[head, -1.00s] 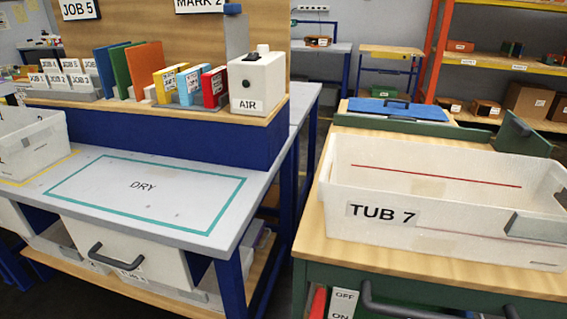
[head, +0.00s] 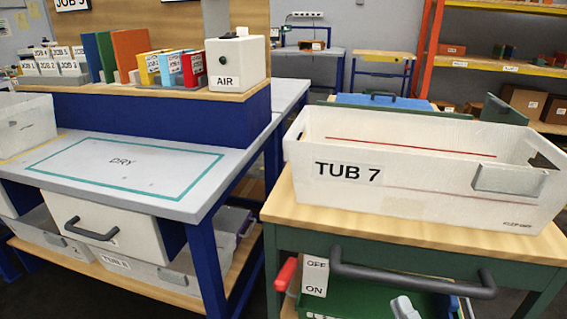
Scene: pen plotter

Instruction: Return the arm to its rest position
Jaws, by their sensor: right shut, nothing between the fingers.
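A small pale grey part at the bottom edge of the head view appears to be the tip of my right gripper (head: 405,307). It is shut and empty, and most of it is cut off by the frame. It shows in front of the green cart's open lower space, below the dark handle (head: 412,281). It lies below the white tub marked TUB 7 (head: 400,197), with a clear gap in the picture. My left gripper and arm are not in view.
TUB 7 stands on the wooden-topped green cart (head: 300,215). A red lever (head: 286,274) and an OFF/ON plate (head: 315,276) are on the cart's front left. At left, the bench's DRY area (head: 125,165) is empty. A white AIR box (head: 236,62) stands on the shelf above.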

